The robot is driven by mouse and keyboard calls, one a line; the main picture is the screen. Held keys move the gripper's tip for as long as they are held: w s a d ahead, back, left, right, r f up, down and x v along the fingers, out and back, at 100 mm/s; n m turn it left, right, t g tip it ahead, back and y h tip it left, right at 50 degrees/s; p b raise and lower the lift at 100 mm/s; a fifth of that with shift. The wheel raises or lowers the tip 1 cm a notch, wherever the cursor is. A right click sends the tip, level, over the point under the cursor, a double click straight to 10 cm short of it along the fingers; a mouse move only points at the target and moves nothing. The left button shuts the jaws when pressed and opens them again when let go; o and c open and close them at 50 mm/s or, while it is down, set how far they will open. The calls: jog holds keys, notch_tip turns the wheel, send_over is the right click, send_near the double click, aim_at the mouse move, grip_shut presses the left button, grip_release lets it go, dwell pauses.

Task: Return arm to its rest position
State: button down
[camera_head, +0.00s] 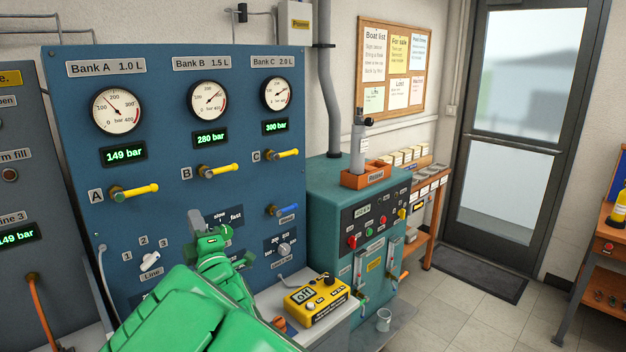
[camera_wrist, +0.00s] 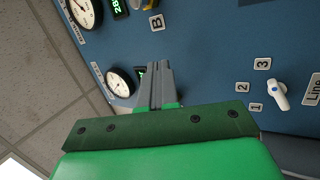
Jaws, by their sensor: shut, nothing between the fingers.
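My green arm (camera_head: 195,312) reaches up from the bottom of the head view toward the blue panel (camera_head: 165,75). My gripper (camera_head: 197,220) has grey fingers and is in front of the lower middle of the panel. In the wrist view my gripper (camera_wrist: 158,66) has its fingers together with nothing between them. The arm and gripper hide part of the panel, including part of the slow/fast dial area (camera_head: 236,212). I cannot tell whether the fingertips touch the panel.
Yellow valve handles A (camera_head: 140,191), B (camera_head: 222,170) and C (camera_head: 285,154) and a blue handle (camera_head: 285,210) stick out. The white Line knob (camera_head: 149,261) is left of my gripper. A yellow box reading "off" (camera_head: 316,300) and a teal bench (camera_head: 328,205) are to the right. Open floor lies beyond.

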jog(key=w+d+f+m+g+h, duration=0.1)
jog(key=w+d+m+h, duration=0.3)
jog(key=d, duration=0.5)
jog(key=w+d+f+m+g+h, duration=0.1)
jog(key=w+d+f+m+h, duration=0.15)
jog(key=d+m+h, duration=0.5)
jog(key=s+d+f+m+g+h, duration=0.1)
jog(key=s+d+f+m+g, duration=0.15)
jog(key=d, duration=0.45)
jog(key=s+d+f+m+g, duration=0.1)
jog(key=s+d+m+g, duration=0.2)
jog(key=d, duration=0.4)
jog(key=s+d+f+m+g, duration=0.2)
jog(key=s+d+g, duration=0.2)
jog(key=s, duration=0.9)
jog(key=s+d+f+m+g, duration=0.2)
jog(key=s+d+g, duration=0.2)
jog(key=s, duration=1)
jog(key=s+d+f+m+g+h, duration=0.1)
jog(key=s+d+g, duration=0.3)
jog(key=s, duration=1)
jog(key=shift+s+d+f+m+g, duration=0.15)
jog(key=shift+d+f+m+g, duration=0.25)
jog(key=shift+m+g, duration=0.25)
